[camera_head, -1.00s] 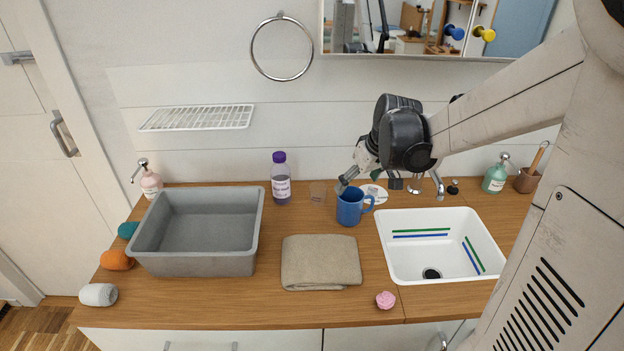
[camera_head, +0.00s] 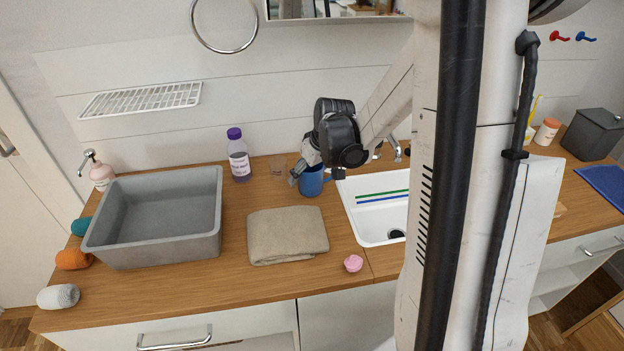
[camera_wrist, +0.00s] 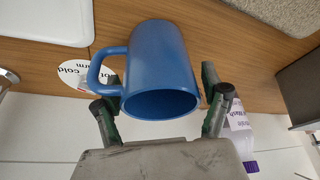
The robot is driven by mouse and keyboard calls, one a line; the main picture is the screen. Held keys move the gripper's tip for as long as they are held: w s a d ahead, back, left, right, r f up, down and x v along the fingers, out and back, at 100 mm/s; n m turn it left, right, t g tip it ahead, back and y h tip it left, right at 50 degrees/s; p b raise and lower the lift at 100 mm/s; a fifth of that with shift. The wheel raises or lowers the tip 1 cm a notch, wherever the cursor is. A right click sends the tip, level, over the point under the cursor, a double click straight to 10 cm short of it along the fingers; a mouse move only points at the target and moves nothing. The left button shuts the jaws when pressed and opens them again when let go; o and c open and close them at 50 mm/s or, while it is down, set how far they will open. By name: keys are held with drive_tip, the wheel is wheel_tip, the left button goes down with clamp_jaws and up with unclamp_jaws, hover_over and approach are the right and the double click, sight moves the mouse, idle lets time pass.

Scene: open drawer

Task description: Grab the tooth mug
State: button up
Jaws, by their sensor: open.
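The blue tooth mug (camera_head: 313,183) stands on the wooden counter, left of the sink, partly hidden behind my gripper (camera_head: 299,176). In the wrist view the mug (camera_wrist: 158,62) fills the middle, its open mouth facing the camera and its handle on the left. My gripper (camera_wrist: 157,92) is open, with one finger on each side of the mug. The left finger is close to the handle; I cannot tell whether either finger touches the mug.
A folded towel (camera_head: 287,236) lies in front, and the white sink (camera_head: 372,222) is to the right. A grey basin (camera_head: 155,215) stands further left.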

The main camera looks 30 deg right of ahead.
drive_tip(key=shift+f, duration=0.15)
drive_tip(key=c, duration=1.5)
